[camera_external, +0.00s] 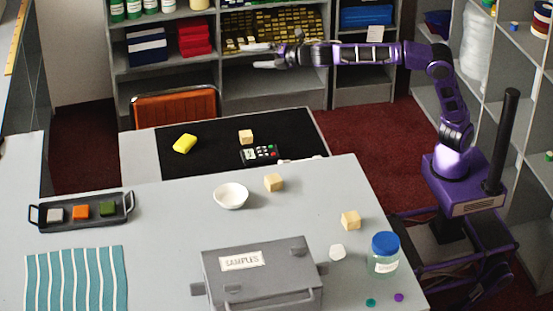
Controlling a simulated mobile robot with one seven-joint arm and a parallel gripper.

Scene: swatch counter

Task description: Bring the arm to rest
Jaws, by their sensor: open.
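My arm reaches left from its base at the right of the external view, and its forearm is held level. My gripper (262,56) is at the arm's left end, pointing left. It is open, and nothing shows between its fingers. In the picture it lies in front of the back shelves, above the far edge of the counter (160,215) and apart from the things on it.
A grey SAMPLES box (262,288), white bowl (231,196), jar with blue lid (385,252), wooden blocks (274,182) and a tray (82,222) of coloured cubes stand on the counter. A black mat (205,162) holds a yellow item (184,144) and card terminal (258,154).

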